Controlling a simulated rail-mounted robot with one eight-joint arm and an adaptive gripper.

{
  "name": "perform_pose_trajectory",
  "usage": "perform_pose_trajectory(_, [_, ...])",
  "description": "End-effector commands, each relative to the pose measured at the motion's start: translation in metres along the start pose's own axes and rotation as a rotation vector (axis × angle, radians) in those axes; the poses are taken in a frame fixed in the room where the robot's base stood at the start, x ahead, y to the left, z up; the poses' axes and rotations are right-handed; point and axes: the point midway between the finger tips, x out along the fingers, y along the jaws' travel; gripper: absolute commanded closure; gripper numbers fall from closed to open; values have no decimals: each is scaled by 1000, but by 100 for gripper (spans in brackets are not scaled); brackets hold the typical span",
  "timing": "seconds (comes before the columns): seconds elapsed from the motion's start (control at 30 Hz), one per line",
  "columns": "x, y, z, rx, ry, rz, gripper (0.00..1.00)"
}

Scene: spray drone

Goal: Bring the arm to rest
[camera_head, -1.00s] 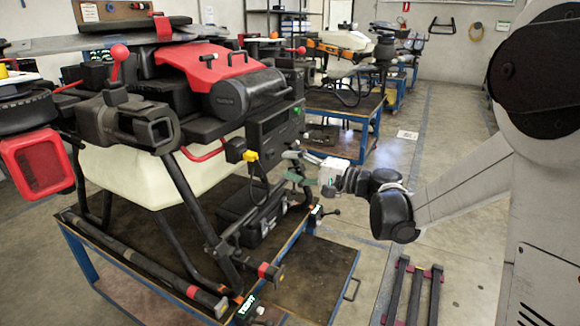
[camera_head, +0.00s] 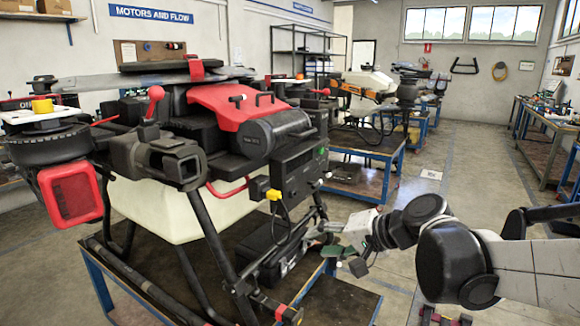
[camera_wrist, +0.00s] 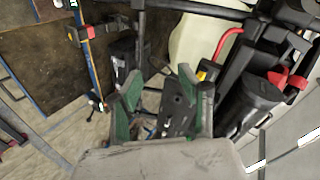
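My gripper (camera_head: 320,246) is in the middle of the head view, held in the air at the right side of the spray drone (camera_head: 210,120). Its fingers are apart and nothing shows between them. In the wrist view my gripper (camera_wrist: 159,80) also looks open, with green finger pads on both sides. The drone's dark control panel (camera_head: 300,172) and yellow connector (camera_head: 273,194) are close by, a little above and left of the fingers. My arm reaches in from the right edge of the head view.
The drone stands on a blue-legged workbench (camera_head: 97,283). A black case (camera_head: 275,255) lies under the drone, left of my gripper. More benches with drones stand behind, and a long bench (camera_head: 550,128) runs along the right wall.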

Motion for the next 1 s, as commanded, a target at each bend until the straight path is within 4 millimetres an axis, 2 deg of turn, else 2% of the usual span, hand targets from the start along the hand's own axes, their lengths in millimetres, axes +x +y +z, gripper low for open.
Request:
perform_pose_trajectory(0.03, [-9,4,11,-27,2,42,63])
perform_pose_trajectory(0.2, [-38,25,40,-127,13,192,63])
perform_pose_trajectory(0.6, [-114,84,98,-376,42,530,63])
perform_pose_trajectory(0.8, [-147,110,116,-490,58,671,63])
perform_pose_trajectory(1.0, [-163,123,124,-548,65,740,63])
